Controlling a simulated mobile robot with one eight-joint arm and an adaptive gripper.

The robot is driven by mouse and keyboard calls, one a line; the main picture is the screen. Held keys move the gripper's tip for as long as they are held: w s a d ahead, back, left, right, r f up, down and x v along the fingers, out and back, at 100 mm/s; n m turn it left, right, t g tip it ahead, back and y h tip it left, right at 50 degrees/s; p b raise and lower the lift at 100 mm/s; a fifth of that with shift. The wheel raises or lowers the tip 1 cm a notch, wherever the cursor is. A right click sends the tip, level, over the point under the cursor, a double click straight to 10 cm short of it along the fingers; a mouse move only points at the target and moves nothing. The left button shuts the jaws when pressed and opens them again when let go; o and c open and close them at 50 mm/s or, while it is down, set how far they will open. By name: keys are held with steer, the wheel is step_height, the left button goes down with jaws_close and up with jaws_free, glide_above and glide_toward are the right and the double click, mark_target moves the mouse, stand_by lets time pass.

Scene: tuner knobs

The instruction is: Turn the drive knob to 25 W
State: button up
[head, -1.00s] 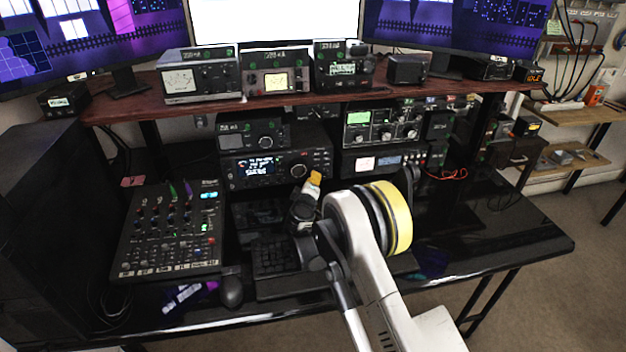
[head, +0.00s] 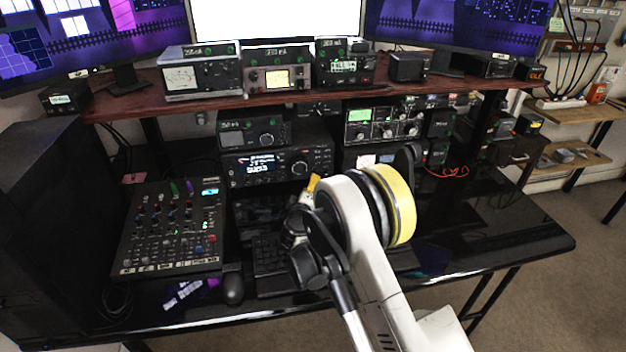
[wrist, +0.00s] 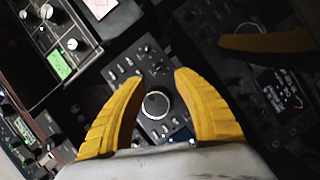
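My gripper (wrist: 158,78) is open and empty in the wrist view, with its two yellow fingers apart. A black radio panel with a large silver-ringed dial (wrist: 155,104) shows between the fingers, and nothing is gripped. In the head view my gripper (head: 312,184) is small and partly hidden by my arm, in front of the black radio (head: 277,165) with a lit display. A unit with a green screen (head: 383,122) and several knobs stands right of that radio. Its green screen also shows at the left of the wrist view (wrist: 60,65). I cannot read which knob is the drive knob.
A red-brown shelf (head: 289,99) with several radio units overhangs the lower row. A mixer (head: 172,228) and a mouse (head: 232,288) lie on the black desk (head: 490,235), whose right part is mostly clear. A dim yellow shape (wrist: 265,42) is unclear.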

steer(key=s, duration=0.3)
steer(key=s+r, duration=0.1)
steer(key=s, duration=0.1)
steer(key=shift+a, duration=0.15)
